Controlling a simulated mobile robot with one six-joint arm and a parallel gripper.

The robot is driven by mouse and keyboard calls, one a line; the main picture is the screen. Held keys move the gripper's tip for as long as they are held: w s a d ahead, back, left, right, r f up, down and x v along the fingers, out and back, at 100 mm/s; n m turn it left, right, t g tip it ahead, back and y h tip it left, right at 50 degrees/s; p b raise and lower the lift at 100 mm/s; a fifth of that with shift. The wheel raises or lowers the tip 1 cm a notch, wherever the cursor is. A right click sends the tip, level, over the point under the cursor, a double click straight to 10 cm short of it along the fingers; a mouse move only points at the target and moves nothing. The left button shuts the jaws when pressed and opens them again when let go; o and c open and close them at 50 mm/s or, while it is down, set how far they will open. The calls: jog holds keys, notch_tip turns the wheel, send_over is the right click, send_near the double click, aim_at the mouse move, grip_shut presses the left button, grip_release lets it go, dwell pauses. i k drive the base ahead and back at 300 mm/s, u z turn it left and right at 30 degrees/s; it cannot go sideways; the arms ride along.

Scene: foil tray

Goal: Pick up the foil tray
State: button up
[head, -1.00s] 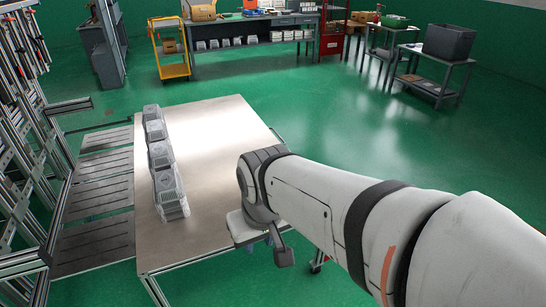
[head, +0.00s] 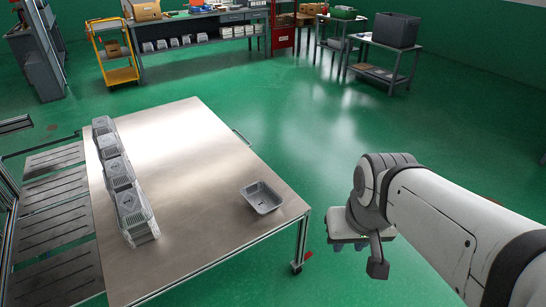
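A single grey foil tray (head: 262,197) lies upright and open on the metal-topped table (head: 190,215), near its right front corner. It looks empty and stands apart from other things. My gripper (head: 350,245) hangs at the end of my white arm, to the right of the table and off its edge in the picture. It points downward and is clear of the tray. Its fingers are small and partly hidden, so I cannot tell whether they are apart.
Stacks of grey trays (head: 131,205) stand in a row along the table's left side. The table between them and the single tray is bare. Slatted dark panels (head: 52,205) lie left of the table. A yellow cart (head: 115,55) and a workbench (head: 200,40) stand behind, beyond open green floor.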

aim_at(264, 200)
jog(key=u, duration=0.05)
jog(key=i, duration=1)
jog(key=z, duration=0.1)
